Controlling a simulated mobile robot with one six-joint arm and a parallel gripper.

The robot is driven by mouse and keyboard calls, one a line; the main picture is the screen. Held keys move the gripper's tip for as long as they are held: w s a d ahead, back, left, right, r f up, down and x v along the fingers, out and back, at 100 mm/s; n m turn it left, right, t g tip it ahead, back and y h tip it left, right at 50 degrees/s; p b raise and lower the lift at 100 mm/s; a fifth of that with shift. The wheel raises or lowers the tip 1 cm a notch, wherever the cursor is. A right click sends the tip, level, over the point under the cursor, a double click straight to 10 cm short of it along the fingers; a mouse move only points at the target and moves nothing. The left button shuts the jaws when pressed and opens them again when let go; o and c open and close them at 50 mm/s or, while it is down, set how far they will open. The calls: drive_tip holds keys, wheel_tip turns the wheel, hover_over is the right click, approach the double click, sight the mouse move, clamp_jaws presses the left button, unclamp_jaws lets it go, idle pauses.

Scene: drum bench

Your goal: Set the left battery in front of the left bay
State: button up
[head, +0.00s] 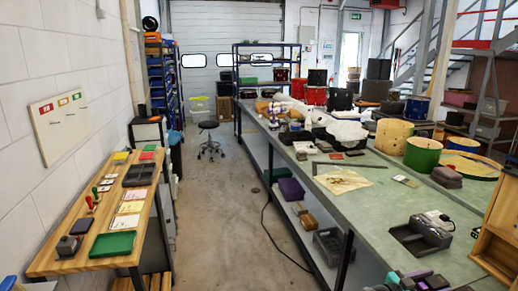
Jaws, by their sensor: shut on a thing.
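No part I can firmly name as my gripper shows in the head view, so what it holds is hidden. A dark grey unit (405,238) with a raised block lies on the green bench at right and may be the one with the bays. A white-topped device (438,220) sits just behind it. I cannot make out separate left and right bays or a battery at this size. Several dark, teal and purple parts (400,281) are cut off by the bottom edge; I cannot tell what they are.
The green bench (355,215) has bare top left of the dark unit. Farther back stand drums, including a green one (422,152). A wooden cabinet (497,240) is at the right edge. A wooden side table (62,215) stands left, across a clear floor aisle (215,225).

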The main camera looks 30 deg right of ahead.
sight(434, 282)
wheel_tip(434, 282, up, 3)
drive_tip(key=shift+f+p, duration=0.1)
drive_tip(key=shift+p, duration=0.3)
drive_tip(key=shift+r+p, duration=0.85)
drive_tip(key=w+a+f+n+t+b, duration=0.15)
drive_tip(key=w+a+t, duration=0.25)
drive_tip(key=w+a, duration=0.65)
drive_tip(key=w+a+n+t+b, duration=0.25)
drive_tip(key=w+a, duration=0.45)
drive_tip(key=w, duration=0.6)
drive_tip(key=w+a+f+n+t+b, duration=0.1)
drive_tip(key=w+a+n+t, duration=0.3)
drive_tip(key=w+a, duration=0.65)
drive_tip(key=w+a+n+t+y+b, duration=0.1)
drive_tip(key=w+a+t, duration=0.1)
drive_tip(key=w+a, duration=0.35)
drive_tip(key=w+a+n+t+y, duration=0.1)
drive_tip(key=w+a+t, duration=0.1)
drive_tip(key=a, duration=0.6)
drive_tip(key=w+a+n+t+y+b, duration=0.1)
drive_tip(key=w+a, duration=0.2)
drive_tip(key=a, duration=0.3)
drive_tip(key=s+a+f+b, duration=0.1)
drive_tip(key=s+a, duration=0.1)
drive_tip(key=a, duration=1.5)
drive_tip(key=shift+f+t+b, duration=0.15)
drive_tip(key=shift+t+b, duration=0.2)
